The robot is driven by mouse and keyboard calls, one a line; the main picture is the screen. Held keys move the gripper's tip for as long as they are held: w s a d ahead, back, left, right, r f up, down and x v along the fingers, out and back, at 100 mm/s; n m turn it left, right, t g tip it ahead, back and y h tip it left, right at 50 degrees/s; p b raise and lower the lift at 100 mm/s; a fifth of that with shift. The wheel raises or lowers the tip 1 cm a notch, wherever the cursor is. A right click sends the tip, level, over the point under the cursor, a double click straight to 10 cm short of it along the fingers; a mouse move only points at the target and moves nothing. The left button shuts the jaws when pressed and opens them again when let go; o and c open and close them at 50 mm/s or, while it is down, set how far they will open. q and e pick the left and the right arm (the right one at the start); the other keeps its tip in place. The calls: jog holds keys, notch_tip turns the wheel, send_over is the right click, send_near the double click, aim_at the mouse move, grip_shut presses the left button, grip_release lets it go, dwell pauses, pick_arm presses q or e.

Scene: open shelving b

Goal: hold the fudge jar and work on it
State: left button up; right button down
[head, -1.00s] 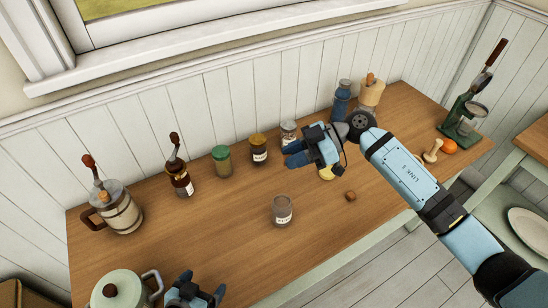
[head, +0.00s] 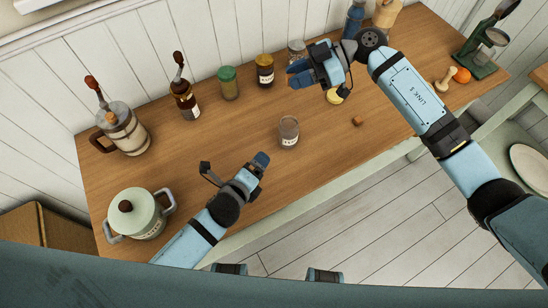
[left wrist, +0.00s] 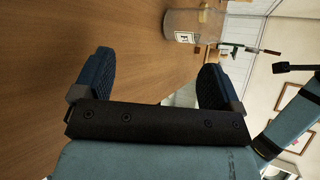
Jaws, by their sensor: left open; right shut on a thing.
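A clear glass jar with a white label (head: 289,135) stands upright on the wooden table, apart from both grippers. I take it for the fudge jar. Its labelled side also shows at the top of the left wrist view (left wrist: 188,24); the label is only partly readable. My left gripper (head: 262,160) is open and empty, a little left of and nearer than the jar. Its two fingers stand wide apart in the left wrist view (left wrist: 154,70). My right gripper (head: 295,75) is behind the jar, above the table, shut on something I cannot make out.
Green-lidded (head: 228,83) and yellow-lidded (head: 265,70) jars and a brown bottle (head: 185,100) stand at the back. A pot (head: 139,222) is at the left front. A small brown block (head: 358,120) and a yellow round thing (head: 334,97) lie right of the jar.

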aim_at(285, 141)
pick_arm(q)
jog(key=d+m, duration=0.1)
jog(key=m, duration=0.2)
jog(key=w+d+m, duration=0.1)
jog(key=m, duration=0.2)
jog(key=w+d+m, duration=0.1)
jog(key=d+m, duration=0.1)
jog(key=shift+r+m+t, duration=0.3)
jog(key=shift+m, duration=0.1)
jog(key=m, duration=0.2)
jog(key=d+m, duration=0.1)
jog(key=shift+w+d+r+m, duration=0.15)
jog(key=shift+w+r+m, duration=0.05)
jog(key=shift+w+m, duration=0.2)
jog(key=shift+w+d+f, duration=0.2)
jog(key=shift+w, duration=0.3)
jog(key=x, duration=1)
jog(key=shift+w+d, duration=0.1)
jog(key=shift+w, duration=0.35)
jog(key=c, duration=1.1)
jog(key=shift+c, duration=0.2)
